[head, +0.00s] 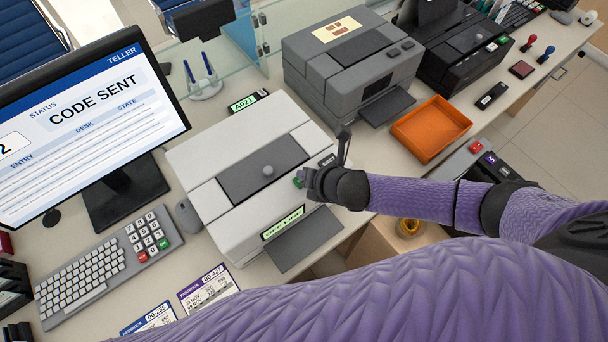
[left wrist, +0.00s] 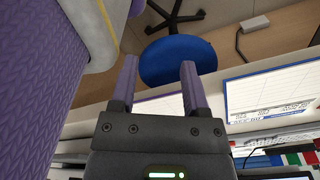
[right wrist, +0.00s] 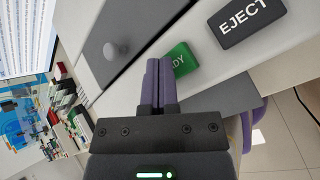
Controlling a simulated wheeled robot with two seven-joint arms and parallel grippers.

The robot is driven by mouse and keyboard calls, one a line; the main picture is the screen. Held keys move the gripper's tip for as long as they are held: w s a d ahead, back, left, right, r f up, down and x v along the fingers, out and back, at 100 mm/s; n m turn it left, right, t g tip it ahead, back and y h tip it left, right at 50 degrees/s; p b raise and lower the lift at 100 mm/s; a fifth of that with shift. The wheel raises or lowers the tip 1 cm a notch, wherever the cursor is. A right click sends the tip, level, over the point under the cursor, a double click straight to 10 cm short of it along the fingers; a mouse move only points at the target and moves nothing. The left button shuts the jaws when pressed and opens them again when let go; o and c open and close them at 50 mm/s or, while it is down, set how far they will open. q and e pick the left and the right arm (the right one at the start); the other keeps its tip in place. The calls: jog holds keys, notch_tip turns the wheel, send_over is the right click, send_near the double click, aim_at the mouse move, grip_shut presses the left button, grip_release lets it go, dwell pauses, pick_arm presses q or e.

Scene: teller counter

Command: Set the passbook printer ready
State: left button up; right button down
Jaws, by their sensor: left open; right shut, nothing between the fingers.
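The white passbook printer (head: 215,185) stands on the counter beside the monitor, with a dark lid panel and round knob (head: 267,171). A small green-lit display (head: 283,223) is on its front; its text is too small to read surely. My right gripper (head: 301,180) is shut and empty at the green button, which also shows in the right wrist view (right wrist: 183,56). The fingertips cover part of its label, leaving "DY"; contact is unclear. The dark EJECT button (right wrist: 247,22) is beside it. My left gripper (left wrist: 160,68) is open and empty, away from the printer.
The monitor (head: 80,110) reads "CODE SENT". A keyboard (head: 85,270), number pad (head: 147,236) and mouse (head: 188,215) lie left of the printer. Two passbooks (head: 207,288) (head: 150,318) lie in front. A grey printer (head: 350,65) and orange tray (head: 431,127) stand to the right.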

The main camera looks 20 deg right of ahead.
jog(key=shift+f, duration=0.2)
dwell(0.4)
jog(key=shift+r+p, duration=0.9)
jog(key=shift+p, duration=0.05)
notch_tip(320, 180, up, 5)
jog(key=p, duration=0.5)
jog(key=shift+r+p, duration=0.15)
jog(key=shift+p, duration=0.2)
jog(key=shift+f, duration=0.2)
